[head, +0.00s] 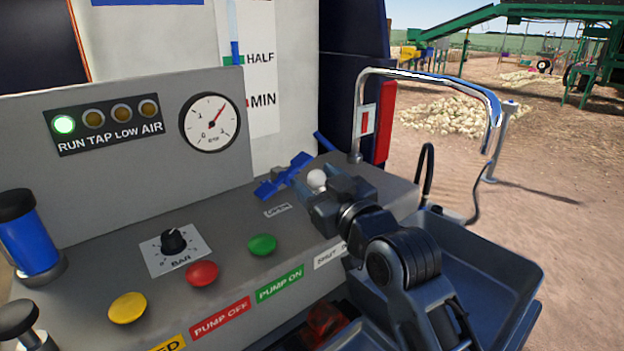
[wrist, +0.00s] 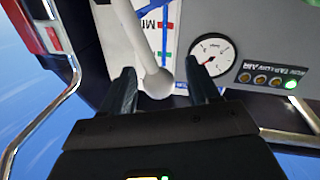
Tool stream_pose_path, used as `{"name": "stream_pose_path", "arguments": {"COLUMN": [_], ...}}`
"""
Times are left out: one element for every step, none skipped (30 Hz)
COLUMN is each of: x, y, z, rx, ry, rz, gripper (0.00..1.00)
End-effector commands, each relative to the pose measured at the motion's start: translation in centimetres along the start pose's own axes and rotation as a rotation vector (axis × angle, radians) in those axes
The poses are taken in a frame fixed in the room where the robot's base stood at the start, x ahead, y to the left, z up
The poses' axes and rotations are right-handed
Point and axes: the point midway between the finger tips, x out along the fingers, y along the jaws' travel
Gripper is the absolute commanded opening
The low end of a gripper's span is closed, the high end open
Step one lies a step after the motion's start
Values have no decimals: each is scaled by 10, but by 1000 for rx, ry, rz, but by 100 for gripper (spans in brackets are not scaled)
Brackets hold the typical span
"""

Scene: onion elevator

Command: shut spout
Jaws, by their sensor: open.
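A white ball knob (head: 317,180) shows at the tip of my gripper (head: 320,192), over the right part of the grey control panel. In the wrist view a white rod ends in this knob (wrist: 157,83). The knob appears between the two dark fingers of my open gripper (wrist: 160,80), with gaps on both sides. A chrome pipe (head: 430,76) arches over the right end. My gripper hides the lever's base in the head view.
The panel carries a green button (head: 262,245), a red button (head: 202,273), a yellow button (head: 127,308) and a black dial (head: 173,241). A blue fitting (head: 283,177) stands close to my gripper. A grey tray (head: 490,270) is at the right. A gauge (head: 210,122) is behind.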

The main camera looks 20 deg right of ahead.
Motion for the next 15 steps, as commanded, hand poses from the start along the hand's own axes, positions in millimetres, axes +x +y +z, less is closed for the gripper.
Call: {"name": "stream_pose_path", "arguments": {"x": [-10,-15,-22,-27,-31,-37,-41,-44,-48,-51,-53,-55,-56,-56,-57], "y": [0,0,-1,-1,-1,-1,-1,-1,-1,-1,-1,0,0,0,0], "z": [3,3,3,3,2,2,3,2,2,2,1,1,1,1,0], "rx": [1,2,2,1,1,1,1,0,0,0,0,0,0,0,0], "ry": [0,0,0,0,1,0,-1,0,0,0,1,1,0,0,0], "rz": [2,2,1,1,1,0,0,0,0,0,0,0,0,0,0], "gripper": [60,60,60,60,60,60,60,60,60,60,60,60,60,60,60]}}
